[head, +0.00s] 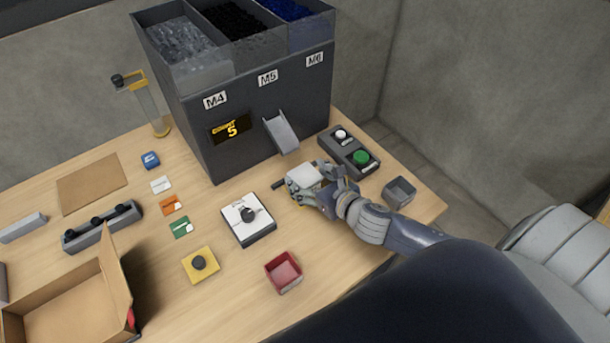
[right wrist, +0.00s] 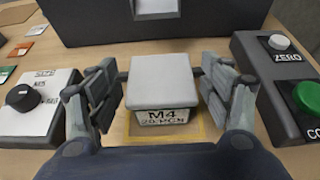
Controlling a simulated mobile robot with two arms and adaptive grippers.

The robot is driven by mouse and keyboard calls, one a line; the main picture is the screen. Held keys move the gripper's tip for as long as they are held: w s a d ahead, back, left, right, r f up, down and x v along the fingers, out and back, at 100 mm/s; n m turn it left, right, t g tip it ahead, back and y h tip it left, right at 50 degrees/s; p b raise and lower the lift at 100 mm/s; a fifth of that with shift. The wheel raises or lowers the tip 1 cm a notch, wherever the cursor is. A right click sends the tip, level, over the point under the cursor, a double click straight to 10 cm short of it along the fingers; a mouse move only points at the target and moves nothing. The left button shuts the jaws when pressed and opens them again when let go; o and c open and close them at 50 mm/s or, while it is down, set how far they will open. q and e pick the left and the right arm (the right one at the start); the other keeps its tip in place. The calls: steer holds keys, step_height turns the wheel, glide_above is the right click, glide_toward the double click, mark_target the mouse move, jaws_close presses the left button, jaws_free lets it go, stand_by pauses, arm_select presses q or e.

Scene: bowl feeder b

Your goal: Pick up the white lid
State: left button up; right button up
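The white lid (right wrist: 165,72) is a flat, square, pale piece on top of a small white box (right wrist: 165,118) marked M4. The box sits inside a yellow outline on the table. In the head view the lid (head: 305,173) shows below the feeder's chute. My right gripper (right wrist: 166,92) is open, with one finger group on each side of the box and lid. Narrow gaps seem to show between the fingers and the box. In the head view my right gripper (head: 308,182) partly hides the box. My left gripper is not in view.
The dark feeder (head: 255,115) stands behind the box. A button panel (head: 349,152) and a grey tray (head: 399,192) are to its right. A white dial unit (head: 248,220) is close on its left. A red tray (head: 283,272) and an open carton (head: 70,305) stand nearer the front.

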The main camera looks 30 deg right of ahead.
steer(key=c, duration=0.5)
